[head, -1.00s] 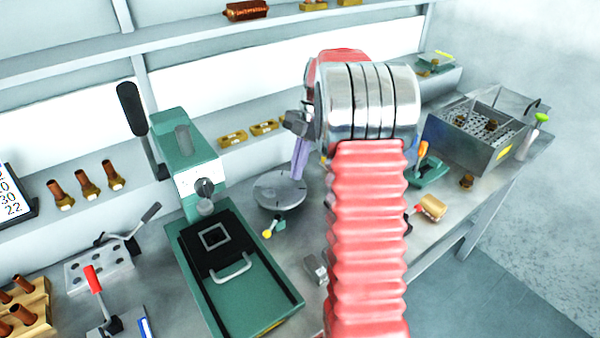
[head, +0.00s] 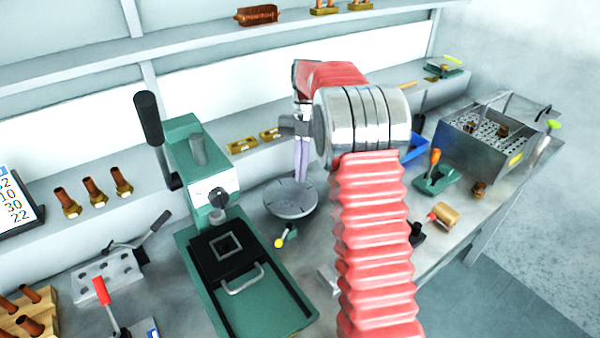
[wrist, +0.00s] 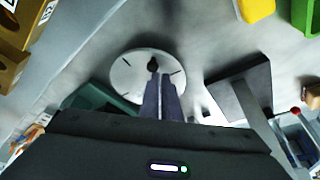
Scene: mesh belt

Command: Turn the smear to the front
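A round grey turntable (head: 290,200) with dark radial lines stands on the bench in the head view. It also shows as a pale disc in the wrist view (wrist: 125,75). A dark spot (wrist: 153,63), which looks like the smear, lies on the disc just beyond my fingertips in the wrist view. I cannot make it out in the head view. My gripper (head: 301,180) points down over the disc's far part, its purple-grey fingers close together with nothing seen between them. The gripper also shows in the wrist view (wrist: 160,78). I cannot tell whether the tips touch the disc.
A green press (head: 205,165) with a black lever stands left of the turntable. A small yellow-knobbed lever (head: 282,240) sits at the turntable's front. Brass blocks (head: 242,145) lie behind it. A steel basin (head: 492,138) and a green holder (head: 436,180) stand on the right.

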